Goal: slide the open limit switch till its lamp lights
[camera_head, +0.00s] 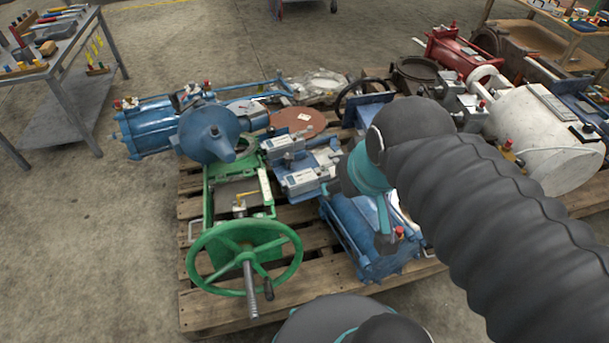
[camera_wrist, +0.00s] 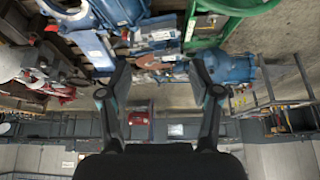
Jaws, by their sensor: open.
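Two grey limit switch boxes sit on a blue actuator in the middle of the pallet in the head view: a rear box (camera_head: 283,145) and a front box (camera_head: 302,180). They also appear small at the top of the wrist view, between my fingers' directions. I cannot tell which one is the open switch, and no lit lamp can be made out. My gripper (camera_wrist: 158,76) is open and empty in the wrist view, its fingers wide apart and clear of the boxes. In the head view my arm hides most of the gripper, just right of the front box.
A green handwheel (camera_head: 245,255) stands at the front left of the wooden pallet (camera_head: 210,306). A blue actuator dome (camera_head: 208,135) rises left of the boxes. A white cylinder (camera_head: 545,135) lies at right. A workbench (camera_head: 55,60) stands at far left; the floor at left is clear.

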